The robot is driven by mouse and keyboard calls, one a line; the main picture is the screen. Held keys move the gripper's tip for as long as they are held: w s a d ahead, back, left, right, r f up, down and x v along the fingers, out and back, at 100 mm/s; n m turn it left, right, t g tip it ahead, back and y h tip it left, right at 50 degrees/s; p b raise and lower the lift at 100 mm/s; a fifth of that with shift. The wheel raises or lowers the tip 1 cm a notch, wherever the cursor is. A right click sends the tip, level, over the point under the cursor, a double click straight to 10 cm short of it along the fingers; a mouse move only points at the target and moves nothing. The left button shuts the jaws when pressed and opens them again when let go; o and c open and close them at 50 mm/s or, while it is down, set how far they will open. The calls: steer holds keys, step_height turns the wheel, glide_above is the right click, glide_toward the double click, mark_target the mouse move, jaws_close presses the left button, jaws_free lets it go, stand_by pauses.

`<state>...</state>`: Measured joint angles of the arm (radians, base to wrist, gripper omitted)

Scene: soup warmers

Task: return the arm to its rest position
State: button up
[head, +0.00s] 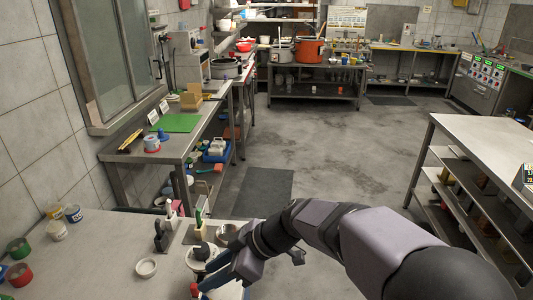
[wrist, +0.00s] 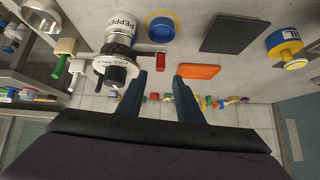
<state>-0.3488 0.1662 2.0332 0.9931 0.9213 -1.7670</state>
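My arm reaches from the lower right of the head view to the near steel counter (head: 100,262). My gripper (head: 198,288) is low over that counter's right part, with dark blue fingers pointing down and left. In the wrist view my gripper (wrist: 164,76) has its two fingers apart with nothing held between them. A silver pot-like thing marked PEPPER (wrist: 122,30) lies beyond the left finger. An orange block (wrist: 199,71) lies beyond the right finger. I cannot tell how far these are from the fingertips.
A white bowl (head: 146,268) stands left of my gripper, with a dark upright holder (head: 161,238) behind it. Several small tubs, including a green one (head: 19,248), stand at the counter's left. A steel table (head: 490,142) is at the right. The floor (head: 340,150) between is open.

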steer(key=s+d+f+m+h, duration=0.3)
steer(key=d+f+m, duration=0.2)
steer(key=d+m, duration=0.2)
steer(key=s+d+f+m+h, duration=0.3)
steer(key=d+f+m, duration=0.3)
steer(key=m, duration=0.1)
steer(key=s+d+r+m+h+p, duration=0.1)
steer(key=d+r+p, duration=0.3)
steer(key=d, duration=0.4)
steer(key=s+d+r+m+h+p, duration=0.2)
steer(key=s+d+r+p, duration=0.1)
steer(key=d, duration=0.5)
steer(key=shift+s+d+r+p, duration=0.3)
steer(key=shift+d+r+p, duration=0.15)
steer(key=shift+p, duration=0.4)
steer(key=shift+a, duration=0.1)
